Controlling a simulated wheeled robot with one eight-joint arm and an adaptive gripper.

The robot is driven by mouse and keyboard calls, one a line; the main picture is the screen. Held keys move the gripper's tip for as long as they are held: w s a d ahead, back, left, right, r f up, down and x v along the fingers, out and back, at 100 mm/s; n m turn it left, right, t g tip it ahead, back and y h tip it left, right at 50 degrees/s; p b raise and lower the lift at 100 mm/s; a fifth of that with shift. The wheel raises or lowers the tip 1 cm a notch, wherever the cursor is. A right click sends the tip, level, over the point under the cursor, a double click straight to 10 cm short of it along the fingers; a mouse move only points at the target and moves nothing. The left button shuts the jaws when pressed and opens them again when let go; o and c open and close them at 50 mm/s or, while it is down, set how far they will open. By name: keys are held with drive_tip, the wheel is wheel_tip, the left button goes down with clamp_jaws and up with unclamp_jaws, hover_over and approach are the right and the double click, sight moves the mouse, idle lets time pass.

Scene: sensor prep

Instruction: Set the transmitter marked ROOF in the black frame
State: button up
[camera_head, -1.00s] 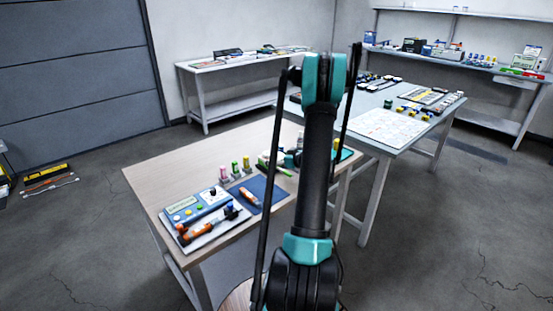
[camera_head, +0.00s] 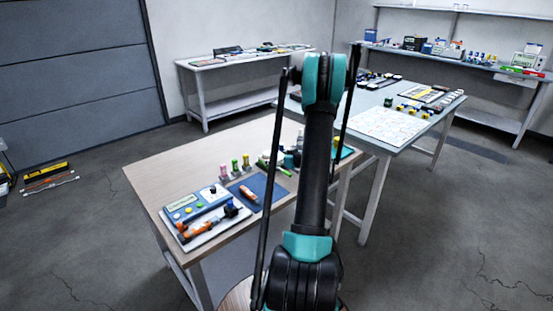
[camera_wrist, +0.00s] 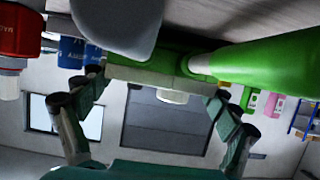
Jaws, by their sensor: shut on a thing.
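My gripper (camera_wrist: 158,86) reaches in from the bottom of the wrist view, which looks upside down. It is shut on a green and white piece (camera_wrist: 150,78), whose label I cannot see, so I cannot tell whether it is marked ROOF. In the head view my own arm hides most of the gripper and what it holds, over the right part of the wooden table (camera_head: 150,180). I cannot pick out the black frame with certainty in either view.
In the wrist view a large green cylinder (camera_wrist: 265,55) is close on the right and a red item (camera_wrist: 20,35) is at left. In the head view a blue-and-white panel (camera_head: 198,206), a blue mat (camera_head: 270,198) and small coloured pieces (camera_head: 234,165) lie on the table, left of my arm.

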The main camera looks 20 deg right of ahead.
drive_tip(key=shift+f, duration=0.15)
drive_tip(key=o, duration=1.2)
drive_tip(key=shift+r, duration=0.7)
drive_tip(key=shift+r, duration=2.9)
